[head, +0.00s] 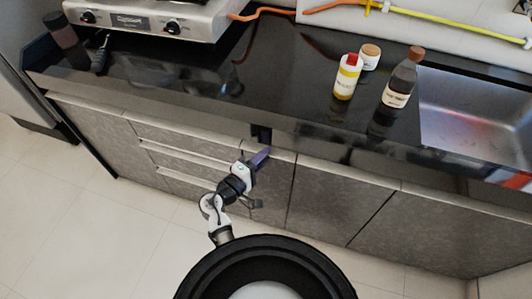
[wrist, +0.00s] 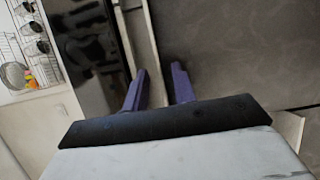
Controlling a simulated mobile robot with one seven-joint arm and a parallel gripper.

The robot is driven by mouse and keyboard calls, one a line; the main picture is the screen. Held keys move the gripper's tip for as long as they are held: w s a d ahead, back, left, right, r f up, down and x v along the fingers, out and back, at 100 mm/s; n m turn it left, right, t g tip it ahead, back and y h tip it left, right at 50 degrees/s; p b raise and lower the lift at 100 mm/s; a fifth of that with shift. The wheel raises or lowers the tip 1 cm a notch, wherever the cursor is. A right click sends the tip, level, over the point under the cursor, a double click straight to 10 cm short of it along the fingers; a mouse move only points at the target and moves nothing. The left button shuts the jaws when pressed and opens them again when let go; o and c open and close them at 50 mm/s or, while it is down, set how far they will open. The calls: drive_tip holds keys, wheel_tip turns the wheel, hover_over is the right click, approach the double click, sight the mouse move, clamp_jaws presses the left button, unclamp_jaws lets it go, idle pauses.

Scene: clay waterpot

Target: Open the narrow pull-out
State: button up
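The narrow pull-out (head: 274,196) is the slim grey front between the stack of drawers and the wider door in the head view. It looks flush with its neighbours, so it stands closed. My gripper (head: 262,156) is at its top edge, just under the counter.
The drawers (head: 180,160) are to the left and wider doors (head: 335,200) to the right. The black counter (head: 230,85) above holds a stove (head: 150,22), a yellow-labelled bottle (head: 347,77), a jar (head: 369,57) and a dark bottle (head: 399,85). The floor (head: 75,190) in front is clear.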

clamp_jaws()
drive_tip(key=shift+s, duration=0.1)
idle(0.4)
